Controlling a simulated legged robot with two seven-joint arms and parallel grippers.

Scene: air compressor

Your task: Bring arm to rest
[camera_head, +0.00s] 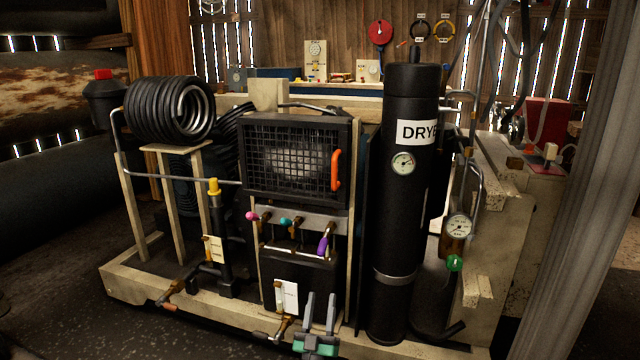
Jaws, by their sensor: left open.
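My left gripper (320,316) shows at the bottom centre, its two grey fingers pointing up and apart with nothing between them. Its green and grey body is partly cut off by the lower edge of the picture. It is in front of the compressor's base, just right of a small brass-coloured valve (284,327) and below the black box with a white tag (287,295). I cannot tell whether it touches anything. My right gripper is not in view.
The compressor's pale base frame (135,288) fills the middle. A tall black dryer cylinder (400,230) stands right of my gripper. A caged fan with an orange handle (336,170) and coloured valve levers (288,222) are above. A grey post (575,200) stands at right. Dark floor lies at lower left.

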